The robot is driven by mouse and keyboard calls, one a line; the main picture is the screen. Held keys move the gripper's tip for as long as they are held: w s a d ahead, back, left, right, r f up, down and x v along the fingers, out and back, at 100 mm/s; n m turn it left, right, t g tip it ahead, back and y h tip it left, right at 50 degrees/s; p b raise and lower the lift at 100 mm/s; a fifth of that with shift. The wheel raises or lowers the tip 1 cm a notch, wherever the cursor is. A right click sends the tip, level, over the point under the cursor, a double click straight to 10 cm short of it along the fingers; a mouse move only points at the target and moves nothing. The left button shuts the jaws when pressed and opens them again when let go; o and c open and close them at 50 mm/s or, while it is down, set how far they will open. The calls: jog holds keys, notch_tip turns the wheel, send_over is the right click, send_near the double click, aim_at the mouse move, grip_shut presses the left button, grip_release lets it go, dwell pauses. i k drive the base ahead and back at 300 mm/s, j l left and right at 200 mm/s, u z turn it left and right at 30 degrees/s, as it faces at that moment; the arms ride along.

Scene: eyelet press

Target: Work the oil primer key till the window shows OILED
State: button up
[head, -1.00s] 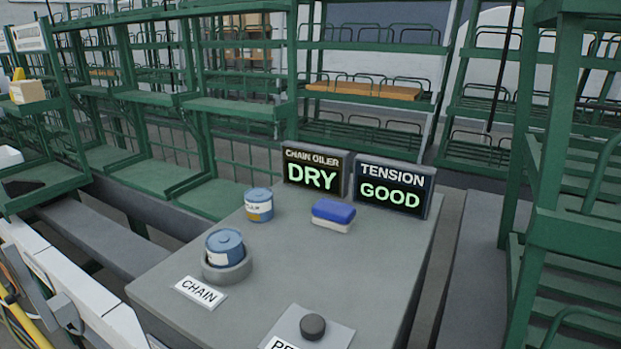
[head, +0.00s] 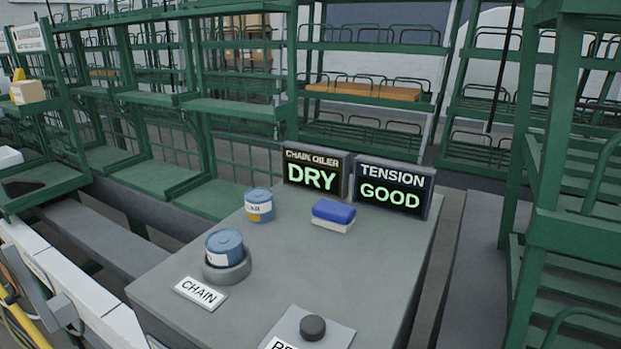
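The primer key is a round dark button (head: 313,327) on a light grey plate (head: 338,335) at the front of the grey bench top. The plate's lettering is cut off by the bottom edge of the head view. The chain oiler window (head: 313,175) at the back of the bench reads DRY in green. The tension window (head: 392,190) beside it reads GOOD. My gripper is not in the head view, and nothing touches the key.
A blue tin (head: 225,247) sits in a round grey holder behind a CHAIN label (head: 201,292). Another blue tin (head: 259,205) and a blue-and-white block (head: 333,215) stand farther back. The bench top (head: 340,265) between them is clear. Green racks (head: 570,220) stand around the bench.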

aim_at(312, 327)
jog(key=k+j+z, duration=0.1)
jog(key=j, duration=0.3)
jog(key=k+j+z, duration=0.15)
jog(key=j, duration=0.25)
jog(key=k+j+z, duration=0.1)
jog(key=j, duration=0.25)
jog(key=k+j+z, duration=0.1)
jog(key=k+j, duration=0.2)
jog(key=i, duration=0.5)
